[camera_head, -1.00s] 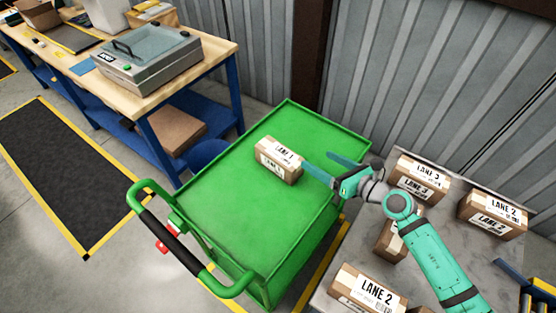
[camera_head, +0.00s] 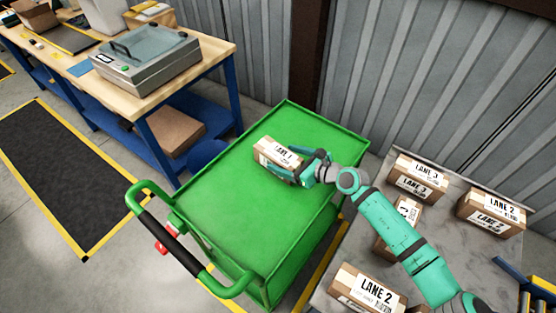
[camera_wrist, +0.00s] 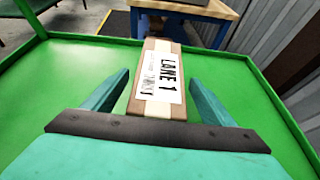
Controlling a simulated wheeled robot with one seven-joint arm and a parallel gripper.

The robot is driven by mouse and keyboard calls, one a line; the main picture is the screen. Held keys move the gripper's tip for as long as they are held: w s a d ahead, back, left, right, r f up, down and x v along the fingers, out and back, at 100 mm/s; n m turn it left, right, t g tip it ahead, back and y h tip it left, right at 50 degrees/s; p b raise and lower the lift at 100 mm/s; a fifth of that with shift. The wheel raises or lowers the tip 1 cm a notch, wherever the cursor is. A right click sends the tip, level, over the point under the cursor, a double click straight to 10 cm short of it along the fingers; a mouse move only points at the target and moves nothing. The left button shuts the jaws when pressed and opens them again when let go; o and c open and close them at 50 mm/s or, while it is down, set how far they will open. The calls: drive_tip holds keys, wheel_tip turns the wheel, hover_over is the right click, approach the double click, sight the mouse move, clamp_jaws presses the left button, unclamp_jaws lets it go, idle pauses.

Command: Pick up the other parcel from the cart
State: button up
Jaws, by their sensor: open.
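A brown parcel labelled LANE 1 (camera_head: 272,153) lies on the top tray of the green cart (camera_head: 215,215), toward the cart's far part. It is the only parcel on the tray. My gripper (camera_head: 302,166) is open at the parcel's right end, with its teal fingers reaching along the parcel. In the wrist view the parcel (camera_wrist: 160,78) stands between the two open fingers (camera_wrist: 160,95), with a gap to each side. Its white label faces up toward the camera.
A grey table at right bears several parcels, among them LANE 3 (camera_head: 420,172), LANE 2 (camera_head: 492,212) and a nearer LANE 2 (camera_head: 365,291). My arm passes over this table. The cart has a raised rim and a handle (camera_head: 180,245). A workbench (camera_head: 205,62) stands behind.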

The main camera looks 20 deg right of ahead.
sight(278, 156)
drive_tip(key=shift+x, duration=1.8)
drive_tip(key=c, duration=1.3)
drive_tip(key=shift+c, duration=0.6)
drive_tip(key=shift+r, duration=0.1)
